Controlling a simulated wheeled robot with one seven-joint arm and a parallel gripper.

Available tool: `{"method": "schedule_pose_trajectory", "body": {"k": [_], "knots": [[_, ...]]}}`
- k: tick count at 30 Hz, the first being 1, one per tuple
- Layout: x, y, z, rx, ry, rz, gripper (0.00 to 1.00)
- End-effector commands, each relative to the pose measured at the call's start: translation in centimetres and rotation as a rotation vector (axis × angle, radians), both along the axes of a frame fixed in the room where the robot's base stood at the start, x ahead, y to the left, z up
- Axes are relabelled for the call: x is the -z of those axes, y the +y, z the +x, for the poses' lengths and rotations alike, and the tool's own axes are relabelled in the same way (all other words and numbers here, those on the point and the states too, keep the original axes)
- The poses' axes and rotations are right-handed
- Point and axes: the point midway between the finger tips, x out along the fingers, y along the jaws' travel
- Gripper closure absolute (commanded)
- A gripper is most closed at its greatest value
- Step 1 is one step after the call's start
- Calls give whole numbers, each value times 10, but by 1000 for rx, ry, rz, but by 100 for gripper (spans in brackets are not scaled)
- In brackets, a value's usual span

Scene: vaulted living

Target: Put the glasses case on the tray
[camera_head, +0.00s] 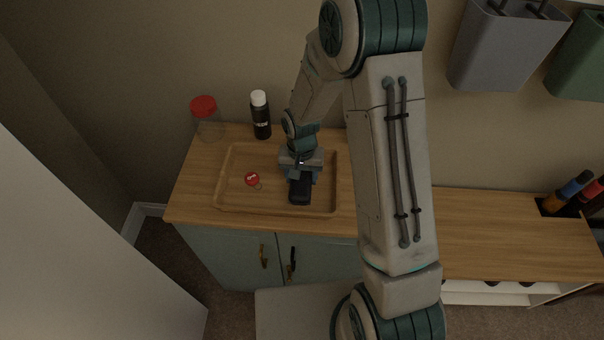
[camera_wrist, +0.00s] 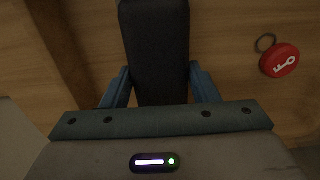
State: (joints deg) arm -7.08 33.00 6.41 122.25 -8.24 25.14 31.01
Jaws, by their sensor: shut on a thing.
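The glasses case (camera_head: 300,191) is a dark, oblong case, held by my gripper (camera_head: 300,177) over the right part of the wooden tray (camera_head: 233,207). In the wrist view the dark case (camera_wrist: 157,45) lies between the two blue fingers of my gripper (camera_wrist: 160,88), which are shut on it. The case is within the tray's outline in the head view. Whether it touches the tray floor, I cannot tell. The near end of the case is hidden by the gripper body in the wrist view.
A red key tag with a ring (camera_head: 253,180) lies on the tray, left of the case; it also shows in the wrist view (camera_wrist: 280,60). A red-lidded jar (camera_head: 207,119) and a dark bottle with a white cap (camera_head: 261,116) stand behind the tray.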

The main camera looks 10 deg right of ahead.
Motion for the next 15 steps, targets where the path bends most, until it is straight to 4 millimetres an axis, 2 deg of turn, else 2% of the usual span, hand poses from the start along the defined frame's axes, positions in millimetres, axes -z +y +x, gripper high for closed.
{"method": "schedule_pose_trajectory", "body": {"k": [10, 11, 12, 15], "knots": [[5, 0, 0, -1, 0, 0, 70], [3, 0, 0, -1, 0, 0, 38], [3, 0, 0, -1, 0, 0, 26], [3, 0, 0, -1, 0, 0, 24]]}}
